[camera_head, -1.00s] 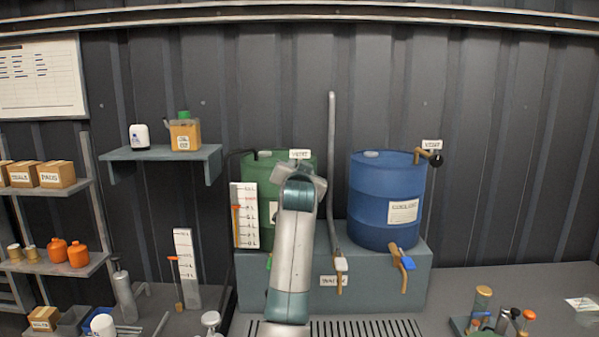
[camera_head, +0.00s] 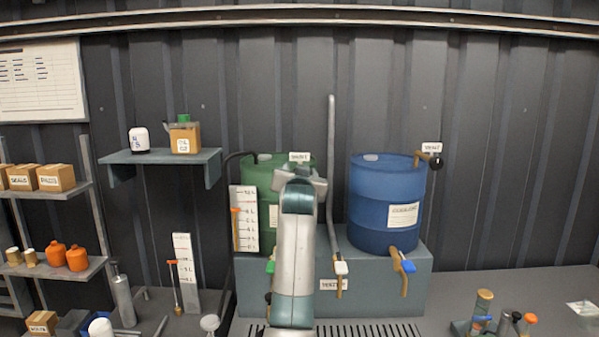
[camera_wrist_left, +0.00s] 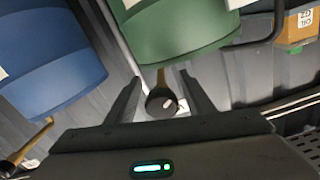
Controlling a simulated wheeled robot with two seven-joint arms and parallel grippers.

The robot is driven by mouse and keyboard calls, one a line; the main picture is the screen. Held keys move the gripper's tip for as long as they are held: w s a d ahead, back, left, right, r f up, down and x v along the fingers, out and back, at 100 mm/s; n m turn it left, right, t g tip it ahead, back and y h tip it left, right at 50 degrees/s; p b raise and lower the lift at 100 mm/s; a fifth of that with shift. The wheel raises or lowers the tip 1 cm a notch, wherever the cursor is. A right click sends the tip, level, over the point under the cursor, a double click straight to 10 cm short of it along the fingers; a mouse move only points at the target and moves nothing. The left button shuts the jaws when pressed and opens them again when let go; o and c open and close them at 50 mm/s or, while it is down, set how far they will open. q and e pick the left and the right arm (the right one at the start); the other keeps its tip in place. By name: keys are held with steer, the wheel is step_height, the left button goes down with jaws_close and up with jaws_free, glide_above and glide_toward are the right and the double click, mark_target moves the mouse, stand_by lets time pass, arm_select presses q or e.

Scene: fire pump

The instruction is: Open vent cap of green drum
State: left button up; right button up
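The green drum (camera_head: 262,165) stands on the grey stand, half hidden behind my left arm in the head view. Its vent label (camera_head: 300,157) shows above my wrist, but its vent cap is hidden there. In the left wrist view the green drum (camera_wrist_left: 180,30) fills the top. A short brown stem comes from it and ends in a dark round vent cap (camera_wrist_left: 162,101). My left gripper (camera_wrist_left: 163,88) is open, with one finger on each side of the cap and a visible gap to each. In the head view its fingertips are hidden. My right gripper is not in view.
A blue drum (camera_head: 383,190) stands to the right, with its own dark vent cap (camera_head: 437,163). A grey vertical pipe (camera_head: 332,150) rises between the drums. A white level scale (camera_head: 245,218) stands before the green drum. A wall shelf (camera_head: 160,155) is left.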

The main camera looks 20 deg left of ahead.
arm_select(q)
steer(key=shift+s+r, duration=0.1)
steer(key=shift+s, duration=0.05)
steer(key=shift+s+d+b, duration=0.2)
steer(key=shift+s+b, duration=0.2)
steer(key=shift+s, duration=0.1)
steer(key=b+v, duration=0.5)
steer(key=v, duration=1.1)
steer(key=shift+b, duration=0.4)
